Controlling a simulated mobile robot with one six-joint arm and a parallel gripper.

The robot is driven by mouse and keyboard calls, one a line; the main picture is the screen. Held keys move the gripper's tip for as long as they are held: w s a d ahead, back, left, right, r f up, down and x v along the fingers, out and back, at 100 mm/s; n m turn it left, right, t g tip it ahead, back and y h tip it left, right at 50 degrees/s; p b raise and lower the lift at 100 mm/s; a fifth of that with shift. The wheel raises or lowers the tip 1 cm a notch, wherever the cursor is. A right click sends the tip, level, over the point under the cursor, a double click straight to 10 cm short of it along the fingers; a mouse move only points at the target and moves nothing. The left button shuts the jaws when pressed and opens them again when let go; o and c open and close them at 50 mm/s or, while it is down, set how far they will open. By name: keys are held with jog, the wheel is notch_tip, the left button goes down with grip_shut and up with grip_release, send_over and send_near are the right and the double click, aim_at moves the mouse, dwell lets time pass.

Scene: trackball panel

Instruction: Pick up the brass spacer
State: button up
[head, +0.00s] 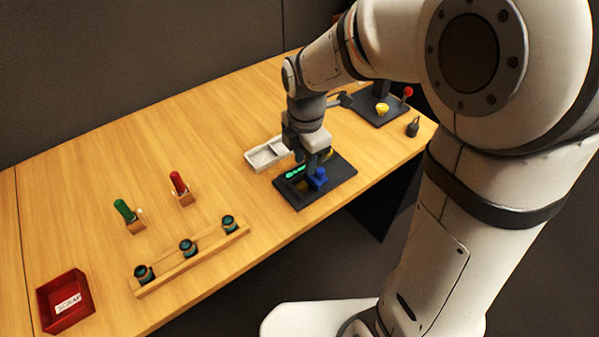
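I cannot make out the brass spacer for certain in the head view; it may be hidden by my gripper or too small to tell. A small yellow patch (329,154) shows just behind the gripper. Its fingers are dark against the panel, and I cannot see whether they are apart or closed on something.
A white divided tray (251,161) stands left of the panel. A red scrap bin (65,302), a wooden rack (200,253) and green and red handled tools stand left.

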aim_at(301, 186)
jog(key=shift+w+a+f+n, duration=0.1)
jog(key=shift+a+f+n, duration=0.1)
jog(key=shift+f, duration=0.3)
jog(key=shift+a+f+n, duration=0.1)
jog(key=shift+f+n, duration=0.1)
jog(key=shift+f, duration=0.3)
jog(key=f, duration=0.6)
jog(key=shift+s+f, duration=0.2)
jog(key=shift+f, duration=0.2)
jog(key=shift+c, duration=0.2)
grip_shut()
